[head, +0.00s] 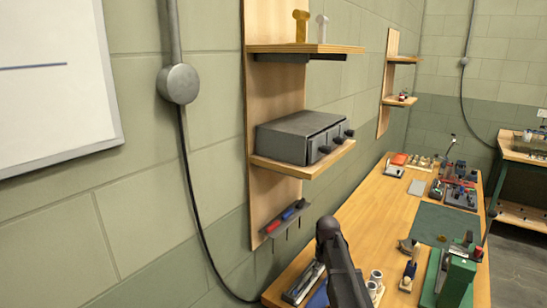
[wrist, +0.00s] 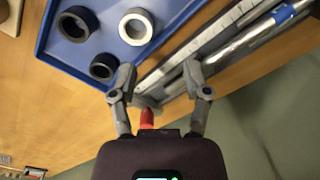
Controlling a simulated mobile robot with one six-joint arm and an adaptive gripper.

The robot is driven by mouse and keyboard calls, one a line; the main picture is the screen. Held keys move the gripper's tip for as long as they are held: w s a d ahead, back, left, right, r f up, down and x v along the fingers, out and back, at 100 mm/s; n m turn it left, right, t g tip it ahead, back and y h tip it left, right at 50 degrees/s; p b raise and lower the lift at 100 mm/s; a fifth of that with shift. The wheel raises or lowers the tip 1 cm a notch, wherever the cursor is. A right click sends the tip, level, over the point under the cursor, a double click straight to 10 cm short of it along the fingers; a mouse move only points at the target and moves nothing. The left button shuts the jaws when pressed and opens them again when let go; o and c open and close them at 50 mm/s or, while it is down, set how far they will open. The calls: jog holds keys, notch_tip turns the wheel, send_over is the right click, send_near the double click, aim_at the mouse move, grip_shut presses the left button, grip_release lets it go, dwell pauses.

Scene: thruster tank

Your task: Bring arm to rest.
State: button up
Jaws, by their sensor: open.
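My gripper (wrist: 158,78) shows in the wrist view with its two fingers spread and nothing clasped at the tips. A small red piece (wrist: 147,118) shows between the finger bases; I cannot tell what it belongs to. Beyond the fingers lie a blue tray (wrist: 62,46) and a set of metal rods (wrist: 240,45) on the wooden bench (wrist: 40,130). In the head view my dark arm (head: 338,262) rises at the bottom middle, in front of the bench (head: 345,212); my gripper is not visible there.
The tray holds a black ring (wrist: 78,24), a pale ring (wrist: 136,26) and a smaller dark ring (wrist: 103,67). A wall rack (head: 285,222) with red and blue handled tools, a shelf with a grey drawer box (head: 300,136), and a green machine (head: 459,275) stand near my arm.

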jog(key=s+a+m, duration=0.1)
jog(key=s+m, duration=0.1)
jog(key=s, duration=1.9)
dwell(2.4)
